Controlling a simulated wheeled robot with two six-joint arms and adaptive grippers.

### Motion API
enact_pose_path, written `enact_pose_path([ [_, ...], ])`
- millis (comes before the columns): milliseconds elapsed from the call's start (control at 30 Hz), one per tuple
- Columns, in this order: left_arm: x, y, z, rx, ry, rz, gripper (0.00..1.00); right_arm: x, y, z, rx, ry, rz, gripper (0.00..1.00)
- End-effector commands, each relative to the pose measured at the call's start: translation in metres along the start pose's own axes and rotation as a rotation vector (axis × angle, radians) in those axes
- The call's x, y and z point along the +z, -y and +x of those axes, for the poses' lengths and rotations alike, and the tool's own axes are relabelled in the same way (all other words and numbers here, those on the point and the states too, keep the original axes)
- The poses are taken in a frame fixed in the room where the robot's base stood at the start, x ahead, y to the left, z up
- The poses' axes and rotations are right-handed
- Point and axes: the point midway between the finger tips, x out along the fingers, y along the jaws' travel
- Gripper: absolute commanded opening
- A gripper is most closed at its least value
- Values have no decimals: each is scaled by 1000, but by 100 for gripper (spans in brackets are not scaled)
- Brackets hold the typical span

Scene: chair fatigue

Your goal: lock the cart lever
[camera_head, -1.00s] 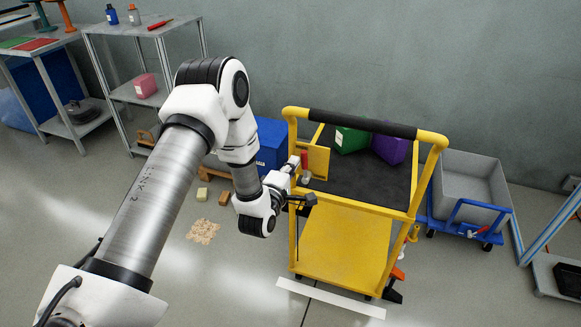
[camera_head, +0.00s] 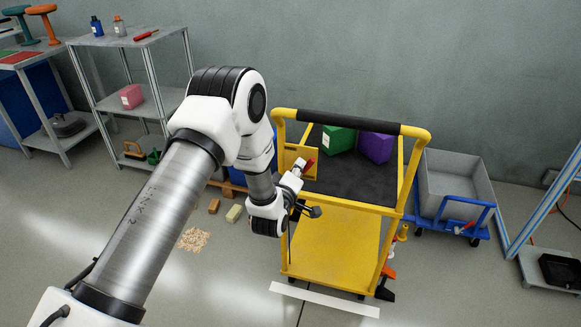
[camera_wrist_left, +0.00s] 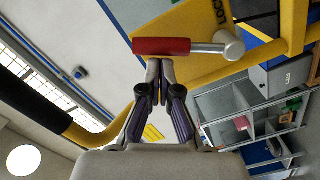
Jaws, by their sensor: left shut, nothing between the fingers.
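The yellow cart (camera_head: 330,245) stands right of my left arm, with a black top mat and a black push bar. Its lever has a red handle (camera_head: 309,165) and a metal pivot, on a yellow plate below the push bar. In the left wrist view the red handle (camera_wrist_left: 162,46) lies across the picture, its metal arm (camera_wrist_left: 218,46) to the right. The plate (camera_wrist_left: 190,70) bears part of a "LOCK" label. My left gripper (camera_wrist_left: 160,68) is shut and empty, its tips right at the handle. Whether they touch is unclear. My right gripper is out of view.
A green box (camera_head: 338,139) and a purple box (camera_head: 375,147) sit on the cart's mat. A grey bin (camera_head: 452,178) on a blue trolley stands close to its right. Grey shelves (camera_head: 125,98) stand at the back left. Small blocks and a scattered pile (camera_head: 194,239) lie on the floor.

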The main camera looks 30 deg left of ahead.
Motion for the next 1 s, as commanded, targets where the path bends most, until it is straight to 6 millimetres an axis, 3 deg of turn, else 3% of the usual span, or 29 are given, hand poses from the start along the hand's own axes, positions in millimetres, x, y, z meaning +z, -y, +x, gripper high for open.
enact_pose_path([
  [400, 27, -4, 1, -16, 1, 336, 0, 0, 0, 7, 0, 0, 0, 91],
  [1000, 37, -3, 2, -17, 2, 336, 0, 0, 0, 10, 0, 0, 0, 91],
])
